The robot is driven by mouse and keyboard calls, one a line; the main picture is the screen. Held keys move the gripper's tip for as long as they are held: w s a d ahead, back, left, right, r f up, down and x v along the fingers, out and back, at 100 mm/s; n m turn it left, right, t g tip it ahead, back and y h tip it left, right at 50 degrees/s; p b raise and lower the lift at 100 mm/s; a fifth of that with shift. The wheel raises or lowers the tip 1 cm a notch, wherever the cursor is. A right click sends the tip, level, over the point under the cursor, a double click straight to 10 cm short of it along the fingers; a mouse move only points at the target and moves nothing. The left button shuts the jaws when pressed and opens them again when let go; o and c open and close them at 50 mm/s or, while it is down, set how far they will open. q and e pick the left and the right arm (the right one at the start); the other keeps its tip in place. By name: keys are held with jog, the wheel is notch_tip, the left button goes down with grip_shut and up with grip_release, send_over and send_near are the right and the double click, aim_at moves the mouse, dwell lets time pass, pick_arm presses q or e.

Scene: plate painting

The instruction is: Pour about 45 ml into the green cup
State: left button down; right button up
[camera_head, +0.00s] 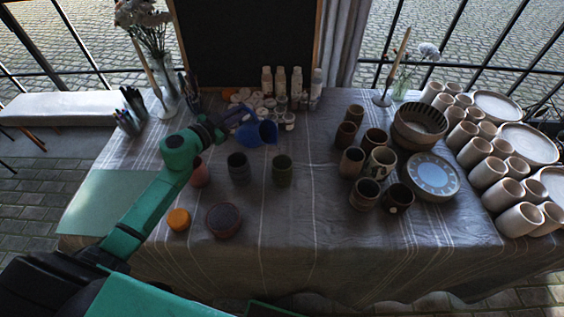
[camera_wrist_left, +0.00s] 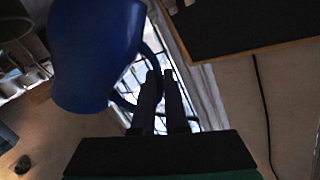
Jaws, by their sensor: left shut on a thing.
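My left gripper (camera_head: 222,124) is shut on the handle of a blue jug (camera_head: 257,133). The jug is held in the air and looks tilted, with its mouth toward the right. In the left wrist view the blue jug (camera_wrist_left: 95,55) is beside the closed fingers (camera_wrist_left: 162,95), which grip its handle. The green cup (camera_head: 283,172) stands upright on the table, below and right of the jug in the picture. The inside of the jug is hidden, and no stream of liquid can be made out. My right gripper is not in view.
Left of the green cup stand a dark grey cup (camera_head: 239,169) and a reddish cup (camera_head: 200,172). A brown round pot (camera_head: 224,220) and an orange ball-like thing (camera_head: 179,219) lie in front. Small white bottles (camera_head: 280,82) stand behind. Brown cups and a plate (camera_head: 432,176) crowd the right.

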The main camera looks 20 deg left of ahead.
pick_arm(q)
jog(key=shift+d+r+m+b, duration=0.2)
jog(key=shift+m+b, duration=0.1)
jog(key=shift+m, duration=0.1)
dwell(1.8)
jog(key=shift+a, duration=0.1)
jog(key=n, duration=0.1)
jog(key=a+n+p, duration=0.1)
jog(key=n+p, duration=0.1)
jog(key=shift+w+a+f+h, duration=0.3)
jog(key=shift+a+f, duration=0.05)
jog(key=shift+f, duration=0.05)
jog(key=a+n, duration=0.1)
jog(key=a+f+n, duration=0.1)
jog(key=shift+w+f+n+h+p, duration=0.15)
jog(key=shift+w+n+h+p, duration=0.15)
jog(key=shift+w+h+p, duration=0.1)
dwell(0.9)
